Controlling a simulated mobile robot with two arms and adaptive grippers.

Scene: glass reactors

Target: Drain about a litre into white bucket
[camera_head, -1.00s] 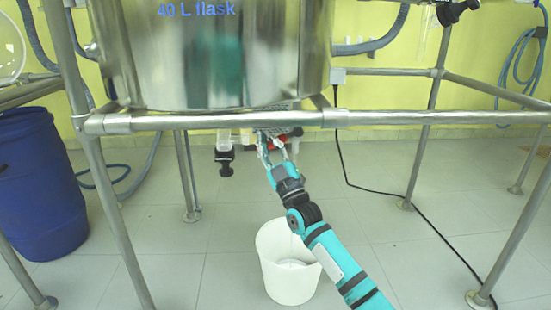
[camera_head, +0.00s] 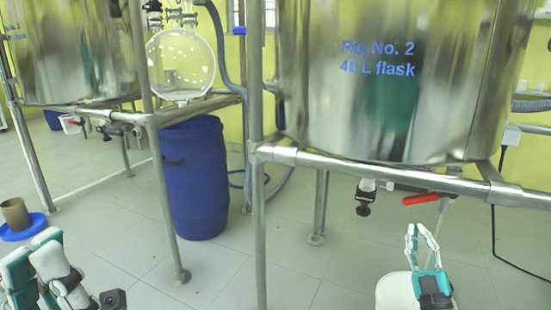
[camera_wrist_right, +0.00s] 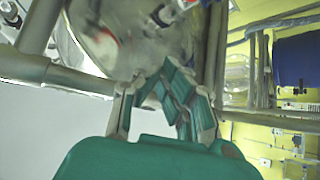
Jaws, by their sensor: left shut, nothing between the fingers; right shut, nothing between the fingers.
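The white bucket (camera_head: 391,294) stands on the floor under the Rig No. 2 vessel (camera_head: 400,90). Only part of it shows, behind my right arm at the bottom edge; its contents are hidden. A red handle (camera_head: 421,199) and a black-knobbed fitting (camera_head: 364,208) hang below the vessel's frame. My right gripper (camera_head: 420,230) points up, just below the red handle in the picture, its fingertips together and empty. In the right wrist view its fingers (camera_wrist_right: 170,75) converge under blurred metal and glass.
The rig's steel frame rail (camera_head: 390,175) and upright leg (camera_head: 259,200) stand close to my right gripper. A blue barrel (camera_head: 196,185) is left of the rig. A second rig and a brown pot (camera_head: 15,214) on a blue base are further left. Floor between is clear.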

